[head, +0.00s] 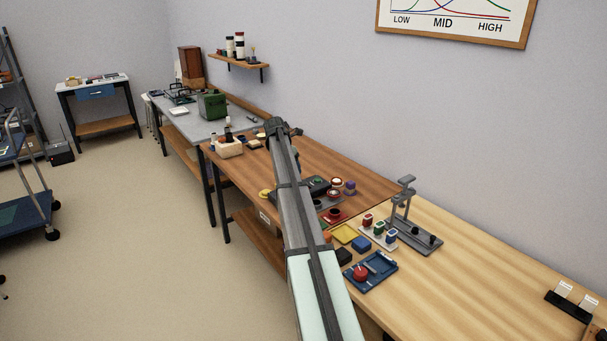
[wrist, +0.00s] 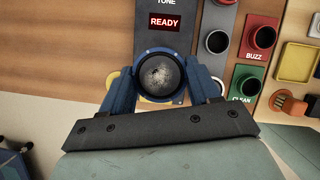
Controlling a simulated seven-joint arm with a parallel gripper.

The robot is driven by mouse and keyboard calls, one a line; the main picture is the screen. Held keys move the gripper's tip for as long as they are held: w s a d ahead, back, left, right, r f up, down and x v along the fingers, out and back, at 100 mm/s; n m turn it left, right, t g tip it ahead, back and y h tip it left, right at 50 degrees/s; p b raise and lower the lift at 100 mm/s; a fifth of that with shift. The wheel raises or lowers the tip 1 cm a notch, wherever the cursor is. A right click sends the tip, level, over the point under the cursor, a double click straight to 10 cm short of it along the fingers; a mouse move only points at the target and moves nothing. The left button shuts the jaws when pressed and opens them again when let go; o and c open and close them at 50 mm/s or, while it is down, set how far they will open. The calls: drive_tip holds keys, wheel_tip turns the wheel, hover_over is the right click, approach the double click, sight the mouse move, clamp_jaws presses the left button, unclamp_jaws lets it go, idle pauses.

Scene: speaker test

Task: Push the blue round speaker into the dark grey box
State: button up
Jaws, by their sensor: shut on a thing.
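In the wrist view, my gripper (wrist: 160,82) has its blue fingers on both sides of the blue round speaker (wrist: 140,88) and is shut on it. The speaker shows a blue rim around a dark, speckled round face. It lies over the near end of the dark grey box (wrist: 178,40), which bears the word TONE and a red READY display. I cannot tell whether the speaker touches the box or is partly in it. In the head view, my arm hides most of that area, and the gripper and the held speaker cannot be made out.
Right of the box are a grey plate (wrist: 228,22) with dark round cups, a red BUZZ holder (wrist: 254,57) and a green CLEAN holder (wrist: 240,92). A yellow tray (wrist: 297,62) stands farther right. In the head view, a grey stand (head: 418,238) rises on the light wooden table.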

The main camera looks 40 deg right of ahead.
drive_tip(key=shift+w+a, duration=0.2)
drive_tip(key=shift+w, duration=0.15)
drive_tip(key=shift+f, duration=3.35)
drive_tip(key=shift+f, duration=1.25)
drive_tip(key=o, duration=1.1)
drive_tip(key=shift+r, duration=3.75)
